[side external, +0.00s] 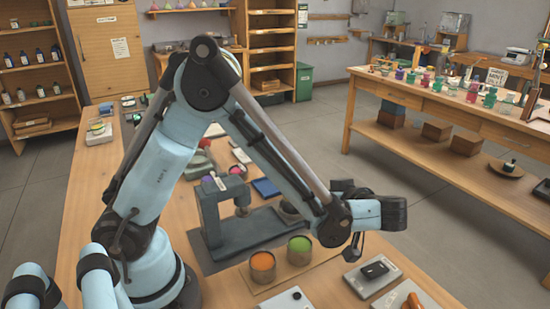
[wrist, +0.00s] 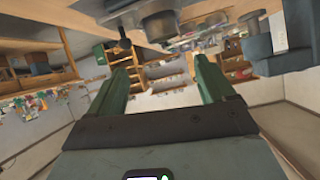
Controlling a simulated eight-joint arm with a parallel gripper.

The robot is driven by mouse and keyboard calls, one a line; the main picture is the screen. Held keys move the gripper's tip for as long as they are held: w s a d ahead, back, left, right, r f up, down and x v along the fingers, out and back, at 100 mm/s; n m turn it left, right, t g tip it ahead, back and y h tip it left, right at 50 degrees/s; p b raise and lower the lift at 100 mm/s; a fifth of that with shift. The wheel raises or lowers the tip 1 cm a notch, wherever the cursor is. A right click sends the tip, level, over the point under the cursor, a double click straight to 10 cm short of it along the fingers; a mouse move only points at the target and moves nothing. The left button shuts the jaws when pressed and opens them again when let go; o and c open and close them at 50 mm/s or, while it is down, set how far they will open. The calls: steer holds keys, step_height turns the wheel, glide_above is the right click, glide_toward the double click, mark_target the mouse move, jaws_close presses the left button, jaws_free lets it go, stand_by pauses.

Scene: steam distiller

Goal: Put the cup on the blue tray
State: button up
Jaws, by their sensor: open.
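Two round tins or cups with tan sides stand on a thin board in the side external view: one with an orange top (side external: 263,266), one with a green top (side external: 300,251). I cannot tell which is the task's cup. A small flat blue piece (side external: 266,187), possibly the blue tray, lies behind the grey press; nothing shows on it. My gripper (wrist: 160,72) is open and empty in the wrist view, its two green fingers spread apart. In the side external view my wrist is in the air, right of the green-topped cup and above the table.
A grey press-like stand (side external: 222,212) rises on the table left of the cups. Pale plates with a black item (side external: 374,271) and an orange item (side external: 412,301) lie at the front right. A second table (side external: 450,105) with several bottles stands across the floor.

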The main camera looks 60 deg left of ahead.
steer(key=s+r+m+t+h, duration=0.5)
steer(key=m+h, duration=0.7)
steer(key=m, duration=0.4)
steer(key=shift+s+d+t, duration=0.2)
steer(key=shift+s+t, duration=0.7)
steer(key=shift+s, duration=0.05)
steer(key=w+a+r+n+g, duration=0.2)
steer(key=w+a+n+g, duration=0.45)
steer(key=a+n, duration=0.3)
steer(key=shift+m+g, duration=0.25)
steer(key=shift+g, duration=0.1)
steer(key=shift+a+f, duration=0.2)
steer(key=shift+f, duration=5.7)
